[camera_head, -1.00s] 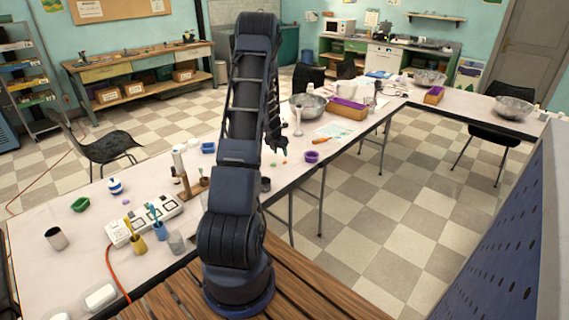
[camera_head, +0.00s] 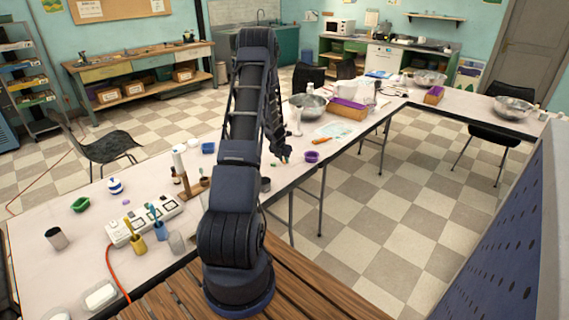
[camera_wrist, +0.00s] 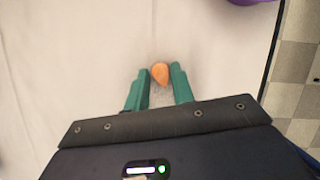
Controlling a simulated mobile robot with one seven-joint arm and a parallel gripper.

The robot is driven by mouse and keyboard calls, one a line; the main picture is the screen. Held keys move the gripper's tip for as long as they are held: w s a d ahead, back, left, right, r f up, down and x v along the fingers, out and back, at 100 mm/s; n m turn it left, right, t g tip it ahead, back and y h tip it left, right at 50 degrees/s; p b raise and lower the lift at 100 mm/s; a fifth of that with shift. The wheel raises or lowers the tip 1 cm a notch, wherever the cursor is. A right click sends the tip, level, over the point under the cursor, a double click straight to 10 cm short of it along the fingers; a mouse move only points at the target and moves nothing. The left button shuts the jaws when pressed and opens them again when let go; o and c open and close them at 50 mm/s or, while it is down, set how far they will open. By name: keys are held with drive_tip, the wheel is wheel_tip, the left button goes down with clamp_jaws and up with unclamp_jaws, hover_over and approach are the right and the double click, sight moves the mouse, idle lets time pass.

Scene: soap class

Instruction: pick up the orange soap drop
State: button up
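The orange soap drop (camera_wrist: 160,73) lies on the white table (camera_wrist: 80,60) in the wrist view. It is small and drop-shaped, and sits between and just beyond the tips of my gripper's two green fingers. My gripper (camera_wrist: 158,78) is open, with a gap on the left of the drop and the right finger close beside it. I cannot tell whether the right finger touches it. In the head view my gripper (camera_head: 282,157) is low over the table, and the drop cannot be made out there.
A purple bowl (camera_head: 312,157) stands right of my gripper near the table edge; part of it shows in the wrist view (camera_wrist: 252,1). An orange-handled tool (camera_head: 322,140), a metal bowl (camera_head: 308,106) and a bottle (camera_head: 298,122) are behind. The table around the drop is clear.

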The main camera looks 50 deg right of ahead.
clamp_jaws()
